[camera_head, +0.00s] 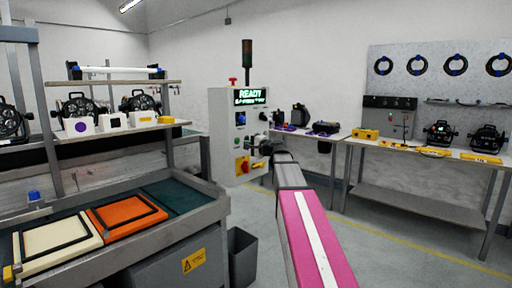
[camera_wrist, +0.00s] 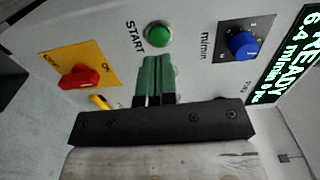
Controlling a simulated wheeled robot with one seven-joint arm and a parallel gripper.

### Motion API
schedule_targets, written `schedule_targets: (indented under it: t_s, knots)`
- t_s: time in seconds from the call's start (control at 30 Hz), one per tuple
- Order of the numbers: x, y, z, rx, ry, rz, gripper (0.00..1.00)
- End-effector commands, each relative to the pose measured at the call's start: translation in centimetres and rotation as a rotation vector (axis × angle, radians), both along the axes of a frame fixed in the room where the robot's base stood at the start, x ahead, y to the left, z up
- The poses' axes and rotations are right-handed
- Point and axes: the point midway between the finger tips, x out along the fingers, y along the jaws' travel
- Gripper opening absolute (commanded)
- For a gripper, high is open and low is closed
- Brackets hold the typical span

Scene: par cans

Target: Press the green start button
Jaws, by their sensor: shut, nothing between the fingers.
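The green start button (camera_wrist: 158,35) is round, in a pale ring beside the word START, on the grey control box. In the head view the green button (camera_head: 237,141) shows small on the front of the box (camera_head: 226,105). My gripper (camera_wrist: 155,60) is shut and empty, its green fingers side by side. In the wrist view its tips lie just below the button, with a little panel showing between. In the head view my gripper (camera_head: 250,146) is in front of the box, just right of the button. I cannot tell the depth gap.
A blue knob (camera_wrist: 243,45) and the READY display (camera_wrist: 286,62) are right of the button in the wrist view. A red switch on a yellow plate (camera_wrist: 80,77) is on the left. In the head view, a workbench (camera_head: 420,150) stands right and a conveyor frame (camera_head: 170,238) left.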

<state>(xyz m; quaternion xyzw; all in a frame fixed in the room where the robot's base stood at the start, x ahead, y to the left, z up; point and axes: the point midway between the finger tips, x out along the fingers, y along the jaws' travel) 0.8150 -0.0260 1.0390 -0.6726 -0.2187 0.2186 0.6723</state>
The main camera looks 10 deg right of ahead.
Motion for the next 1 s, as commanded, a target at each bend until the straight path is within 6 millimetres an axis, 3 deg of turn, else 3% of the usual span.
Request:
schedule_targets:
  t_s: [0.1, 0.3, 0.77, 1.0]
  knots:
    - [1.8, 1.1, 0.0, 0.000, 0.000, 0.001, 0.00]
    - [3.3, 2.3, 0.0, 0.000, 0.000, -0.001, 0.00]
    - [3.6, 2.6, 0.0, 0.000, 0.000, -0.001, 0.00]
    - [5.3, 3.8, 0.0, 0.001, 0.001, 0.001, 0.00]
